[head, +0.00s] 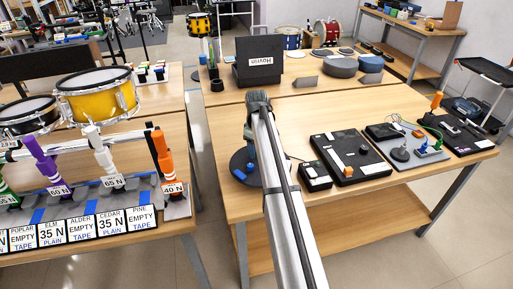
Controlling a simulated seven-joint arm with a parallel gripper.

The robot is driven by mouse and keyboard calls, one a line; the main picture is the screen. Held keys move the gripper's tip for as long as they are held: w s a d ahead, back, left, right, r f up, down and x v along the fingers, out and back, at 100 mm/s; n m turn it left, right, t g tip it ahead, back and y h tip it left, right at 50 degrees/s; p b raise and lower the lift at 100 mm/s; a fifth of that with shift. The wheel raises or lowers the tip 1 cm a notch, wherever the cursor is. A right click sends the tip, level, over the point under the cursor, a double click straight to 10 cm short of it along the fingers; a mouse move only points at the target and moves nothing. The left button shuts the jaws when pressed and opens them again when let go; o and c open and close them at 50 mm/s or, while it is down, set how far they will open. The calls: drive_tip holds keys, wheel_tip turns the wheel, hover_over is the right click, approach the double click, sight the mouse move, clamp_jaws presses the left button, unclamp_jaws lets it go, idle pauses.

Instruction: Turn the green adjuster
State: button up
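A small green knob (438,145) sits on a grey board at the right of the right table, next to a blue knob (422,150) and a yellow one. It is too small to tell its setting. Another green piece, a handle (4,190), is cut off at the left edge among coloured handles, so which is the adjuster is unclear. My silver arm rises from the bottom middle and ends in a dark joint over the right table, far left of the green knob. The fingers of my gripper cannot be made out.
A dark disc (238,158) with blue parts lies partly behind my arm. A black box (316,176) and a black panel (349,158) lie between my arm and the green knob. A grey corded device (401,154) stands beside the knobs. The table's front strip is clear.

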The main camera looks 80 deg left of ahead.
drive_tip(key=shift+c, duration=0.4)
clamp_jaws()
drive_tip(key=shift+m, duration=0.4)
drive_tip(key=m, duration=0.4)
drive_tip(key=shift+m, duration=0.4)
drive_tip(key=m, duration=0.6)
drive_tip(key=shift+w, duration=0.1)
drive_tip(key=shift+m, duration=0.3)
drive_tip(key=shift+o, duration=0.4)
unclamp_jaws()
